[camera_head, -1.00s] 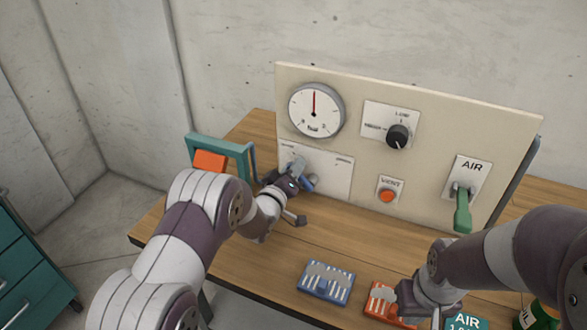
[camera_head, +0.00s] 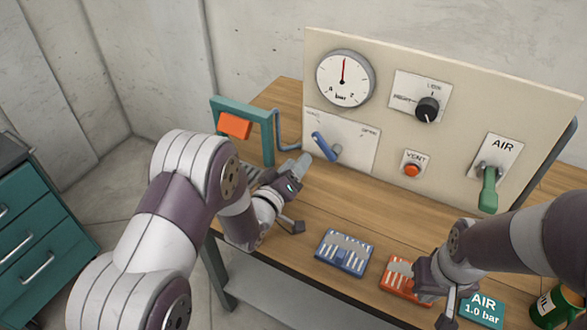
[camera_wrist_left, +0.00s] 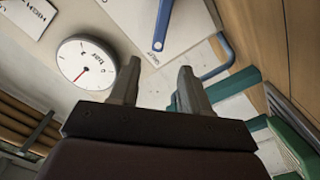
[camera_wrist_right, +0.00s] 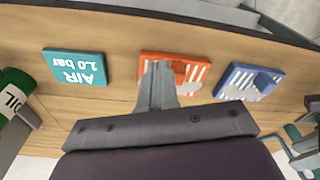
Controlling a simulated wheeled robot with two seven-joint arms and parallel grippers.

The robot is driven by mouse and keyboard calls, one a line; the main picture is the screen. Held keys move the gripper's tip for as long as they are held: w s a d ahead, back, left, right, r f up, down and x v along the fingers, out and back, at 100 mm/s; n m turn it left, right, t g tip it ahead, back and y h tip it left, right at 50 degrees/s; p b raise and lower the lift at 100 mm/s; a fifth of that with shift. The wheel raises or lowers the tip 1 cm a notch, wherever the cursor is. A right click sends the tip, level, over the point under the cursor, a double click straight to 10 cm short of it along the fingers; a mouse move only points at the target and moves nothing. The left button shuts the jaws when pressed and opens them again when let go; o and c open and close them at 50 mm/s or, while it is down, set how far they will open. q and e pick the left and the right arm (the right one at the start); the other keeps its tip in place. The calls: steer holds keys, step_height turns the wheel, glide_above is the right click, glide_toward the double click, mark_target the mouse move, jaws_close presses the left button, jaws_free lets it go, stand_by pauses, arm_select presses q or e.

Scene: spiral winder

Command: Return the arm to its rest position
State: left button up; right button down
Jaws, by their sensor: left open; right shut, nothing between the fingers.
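My left gripper (camera_head: 298,195) is open and empty above the left part of the wooden bench, in front of the panel. Its two spread fingers show in the left wrist view (camera_wrist_left: 157,85), with clear space between them. The blue lever (camera_head: 325,147) on the panel's white plate is just beyond it, apart from the fingers, and tilts up to the left. My right gripper (camera_wrist_right: 158,75) is shut and empty over the front of the bench. In the right wrist view its fingers overlap the orange tray (camera_wrist_right: 192,68); contact cannot be told.
The panel carries a gauge (camera_head: 345,78), black knob (camera_head: 427,109), red vent button (camera_head: 412,170) and green air handle (camera_head: 488,190). A teal frame (camera_head: 267,140) stands left of my left gripper. A blue tray (camera_head: 344,250), teal AIR card (camera_head: 482,309) and green can (camera_head: 552,308) lie nearby.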

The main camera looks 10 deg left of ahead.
arm_select(q)
steer(key=shift+s+a, duration=0.2)
steer(key=shift+s, duration=0.3)
